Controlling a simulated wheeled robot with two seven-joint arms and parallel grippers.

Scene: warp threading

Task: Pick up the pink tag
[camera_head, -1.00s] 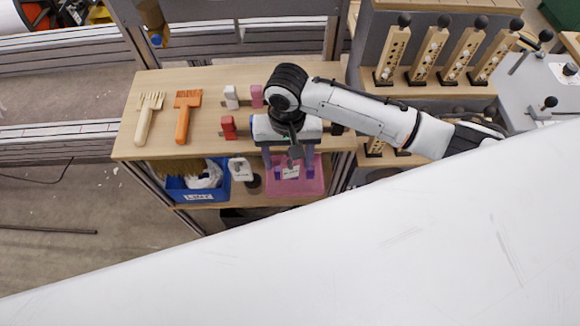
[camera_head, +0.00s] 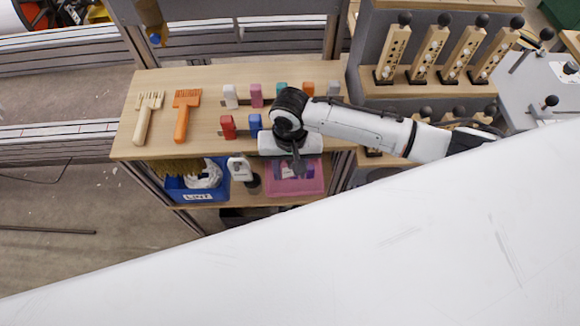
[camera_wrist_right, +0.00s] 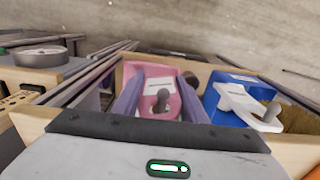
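The pink tag (camera_head: 256,95) stands on the wooden table top in the head view. It is in the back row, between a white tag (camera_head: 230,96) and a teal tag (camera_head: 281,90). My right gripper (camera_wrist_right: 160,88) is to the right of the pink tag and nearer the table's front edge. In the right wrist view its two purple-grey fingers are spread, with nothing held between them. The pink tag does not show in the wrist view. In the head view my right wrist hides part of the tag rows. My left gripper is not in view.
A red tag (camera_head: 228,127) and a blue tag (camera_head: 254,125) stand in the front row. A pale comb (camera_head: 147,117) and an orange comb (camera_head: 183,114) lie at left. A blue bin (camera_head: 199,196) and a pink bin (camera_head: 318,182) are on the lower shelf. A wooden rack (camera_head: 433,90) stands at right.

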